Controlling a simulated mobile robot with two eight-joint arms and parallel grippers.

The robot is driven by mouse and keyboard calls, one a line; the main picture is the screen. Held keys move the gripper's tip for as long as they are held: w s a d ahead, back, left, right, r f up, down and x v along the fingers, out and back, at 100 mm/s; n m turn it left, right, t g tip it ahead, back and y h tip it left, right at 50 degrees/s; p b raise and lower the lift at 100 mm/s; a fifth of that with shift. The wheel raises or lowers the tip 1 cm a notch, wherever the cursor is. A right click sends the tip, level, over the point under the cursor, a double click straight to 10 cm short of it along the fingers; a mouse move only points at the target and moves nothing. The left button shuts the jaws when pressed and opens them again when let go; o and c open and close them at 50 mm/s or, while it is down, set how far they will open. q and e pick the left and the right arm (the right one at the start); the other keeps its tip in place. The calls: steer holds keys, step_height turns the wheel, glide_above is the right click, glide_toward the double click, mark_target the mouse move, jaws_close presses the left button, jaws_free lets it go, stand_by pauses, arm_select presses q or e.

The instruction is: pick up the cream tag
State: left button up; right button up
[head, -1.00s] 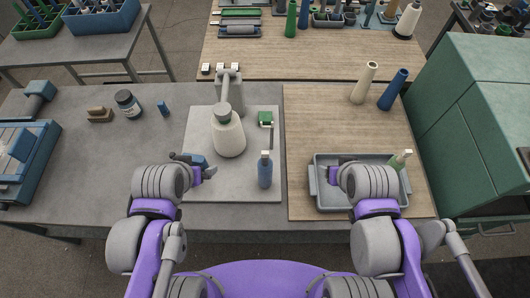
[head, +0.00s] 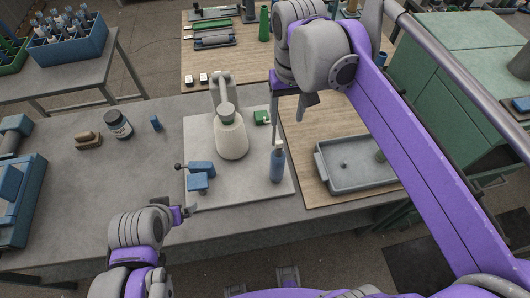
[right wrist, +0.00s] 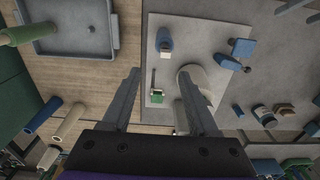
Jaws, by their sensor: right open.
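I cannot make out for certain which thing is the cream tag. My right gripper (head: 288,125) hangs open and empty above the seam between the grey board and the wood mat. In the right wrist view its fingers (right wrist: 160,76) are apart, with the grey board and a small green block (right wrist: 157,96) below. My left gripper (head: 187,213) is low at the near edge of the bench; its jaw state is unclear.
A grey tray (head: 345,182) is at right. A dark jar (head: 118,125) is at left. The green cabinet (head: 470,90) bounds the right.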

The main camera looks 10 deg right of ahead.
glide_above(280, 144)
steer(key=f, duration=0.4)
steer(key=shift+w+d+f, duration=0.15)
steer(key=shift+w+d, duration=0.1)
steer(key=shift+d, duration=0.15)
steer(key=shift+s+a+f, duration=0.1)
steer(key=shift+a+f, duration=0.1)
steer(key=shift+f, duration=1.35)
steer(key=shift+s+a+f, duration=0.1)
steer(key=shift+a+f, duration=0.1)
steer(key=shift+f, duration=1.35)
steer(key=shift+c, duration=0.3)
steer(key=c, duration=0.9)
